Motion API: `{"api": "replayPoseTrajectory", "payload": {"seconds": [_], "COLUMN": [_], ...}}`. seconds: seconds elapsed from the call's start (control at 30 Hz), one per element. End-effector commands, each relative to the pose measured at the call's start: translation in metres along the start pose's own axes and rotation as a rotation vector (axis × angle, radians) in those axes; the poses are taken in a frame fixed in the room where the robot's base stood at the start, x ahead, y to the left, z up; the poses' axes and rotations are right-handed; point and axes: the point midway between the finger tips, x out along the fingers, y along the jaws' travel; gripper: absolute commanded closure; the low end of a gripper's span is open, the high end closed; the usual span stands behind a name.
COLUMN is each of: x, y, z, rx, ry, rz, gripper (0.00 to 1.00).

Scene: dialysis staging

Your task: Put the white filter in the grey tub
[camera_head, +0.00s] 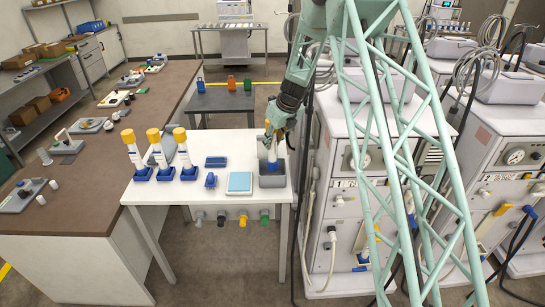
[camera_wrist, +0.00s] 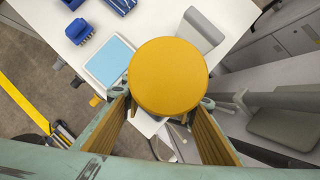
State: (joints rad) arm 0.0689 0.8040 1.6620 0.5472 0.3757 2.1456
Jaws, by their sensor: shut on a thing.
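My gripper (camera_head: 274,132) is shut on a white filter (camera_head: 272,151). The filter is roughly upright over the grey tub (camera_head: 272,182), with its lower blue end within the tub's outline; I cannot tell whether it touches the floor of the tub. In the wrist view its round yellow cap (camera_wrist: 168,76) fills the space between my fingers (camera_wrist: 166,108) and hides the body below. Part of the grey tub (camera_wrist: 204,30) shows beyond the cap. Three similar white, yellow-capped filters (camera_head: 132,152) stand in blue bases at the left of the white table.
On the white table (camera_head: 225,205), a light blue pad (camera_head: 239,182), a small blue part (camera_head: 210,181) and a blue rack (camera_head: 215,162) lie left of the tub. White machines (camera_head: 350,200) stand close at the right. A dark table (camera_head: 222,101) with coloured items stands behind.

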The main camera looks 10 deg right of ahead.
Motion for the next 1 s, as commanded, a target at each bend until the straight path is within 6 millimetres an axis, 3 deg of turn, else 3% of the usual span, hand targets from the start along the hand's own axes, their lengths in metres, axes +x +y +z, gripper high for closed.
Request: {"api": "replayPoseTrajectory", "payload": {"seconds": [0.2,0.67,1.0], "x": [0.019,0.023,0.05], "y": [0.0,0.0,0.0], "z": [-0.008,-0.01,-0.021], "rx": [0.001,0.0,0.001], "ry": [0.0,0.0,0.0], "rz": [0.0,0.0,0.001], "gripper": [0.92,0.92,0.92]}}
